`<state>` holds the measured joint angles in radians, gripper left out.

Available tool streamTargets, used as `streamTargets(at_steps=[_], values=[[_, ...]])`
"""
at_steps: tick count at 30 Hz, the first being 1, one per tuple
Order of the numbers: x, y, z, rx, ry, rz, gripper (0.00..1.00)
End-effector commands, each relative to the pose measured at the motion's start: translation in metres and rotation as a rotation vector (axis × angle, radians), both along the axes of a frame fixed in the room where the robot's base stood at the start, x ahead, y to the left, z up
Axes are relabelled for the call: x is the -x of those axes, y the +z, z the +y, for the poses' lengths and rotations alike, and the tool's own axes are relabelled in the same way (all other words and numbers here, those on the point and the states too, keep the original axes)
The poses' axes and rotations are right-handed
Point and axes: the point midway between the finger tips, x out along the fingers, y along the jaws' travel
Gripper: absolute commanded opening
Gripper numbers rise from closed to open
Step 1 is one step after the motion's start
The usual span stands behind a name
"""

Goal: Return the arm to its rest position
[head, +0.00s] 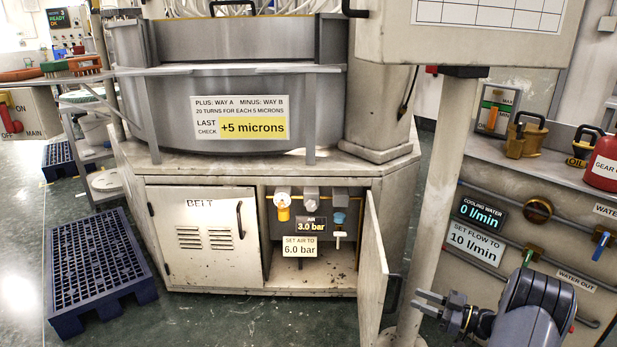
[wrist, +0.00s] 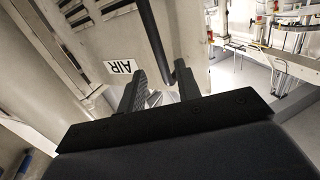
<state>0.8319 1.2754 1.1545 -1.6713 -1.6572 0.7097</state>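My gripper (head: 428,303) is at the lower right of the head view, beside the open cabinet door (head: 374,270). Its two fingers are apart with nothing visible between them. In the wrist view my gripper (wrist: 160,90) also shows its two fingers spread. Past them in that view is a pale panel (wrist: 90,35) with an AIR label (wrist: 121,67) and a dark handle (wrist: 184,79). I cannot tell whether a fingertip touches the handle.
The lapping machine (head: 230,100) stands on a cabinet with a shut BELT door (head: 205,235). The open bay shows a 3.0 bar display (head: 311,226). A pillar (head: 435,200) and the cooling water panel (head: 490,225) are close to my arm. A blue pallet (head: 95,265) lies left.

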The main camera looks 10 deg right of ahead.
Motion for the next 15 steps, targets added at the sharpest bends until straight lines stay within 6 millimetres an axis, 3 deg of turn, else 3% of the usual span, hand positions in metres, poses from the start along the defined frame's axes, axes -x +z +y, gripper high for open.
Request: streamTargets(at_steps=[7,15], values=[[-0.031,-0.002,0.038,0.001,0.004,-0.001,0.32],[-0.048,0.000,0.059,0.000,0.001,0.000,0.32]])
